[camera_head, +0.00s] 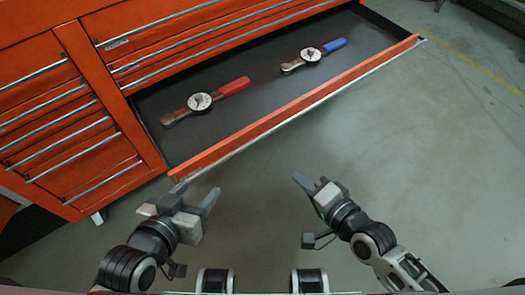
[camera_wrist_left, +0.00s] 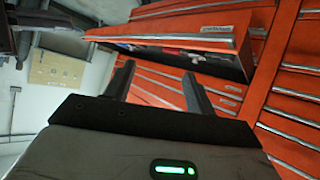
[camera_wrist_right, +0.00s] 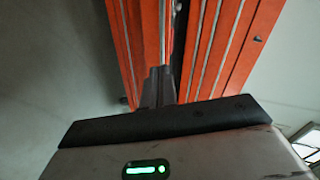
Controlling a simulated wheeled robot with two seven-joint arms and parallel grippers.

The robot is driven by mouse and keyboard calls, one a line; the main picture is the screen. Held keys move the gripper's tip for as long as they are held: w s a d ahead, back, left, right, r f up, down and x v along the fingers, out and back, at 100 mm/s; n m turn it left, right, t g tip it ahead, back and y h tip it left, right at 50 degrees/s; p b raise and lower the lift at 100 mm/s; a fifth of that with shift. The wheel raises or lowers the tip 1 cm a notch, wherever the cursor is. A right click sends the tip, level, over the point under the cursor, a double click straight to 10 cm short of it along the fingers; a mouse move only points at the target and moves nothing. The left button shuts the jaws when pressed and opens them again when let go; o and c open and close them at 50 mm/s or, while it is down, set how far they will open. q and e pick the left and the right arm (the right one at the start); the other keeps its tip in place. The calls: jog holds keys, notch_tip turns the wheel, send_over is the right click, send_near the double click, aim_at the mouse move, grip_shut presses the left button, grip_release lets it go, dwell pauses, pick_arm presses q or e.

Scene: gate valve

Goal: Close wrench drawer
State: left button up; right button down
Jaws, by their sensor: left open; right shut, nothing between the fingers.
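The wrench drawer (camera_head: 300,103) is pulled far out of an orange tool cabinet (camera_head: 75,50). In it lie a wrench with a red handle and round dial (camera_head: 204,100) and a wrench with a blue handle and round dial (camera_head: 313,54). My left gripper (camera_head: 195,193) is open and empty, just in front of the drawer's left front corner; a gap or contact is hard to tell.
Several shut drawers with long silver handles (camera_head: 75,150) fill the cabinet's left side, and more are above the open drawer. Grey floor (camera_head: 420,150) is clear to the right of and in front of the drawer.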

jog(key=w+f+m, duration=0.1)
jog(key=f+m, duration=0.1)
jog(key=b, duration=0.3)
send_near(259, 140)
jog(key=shift+x, duration=3.25)
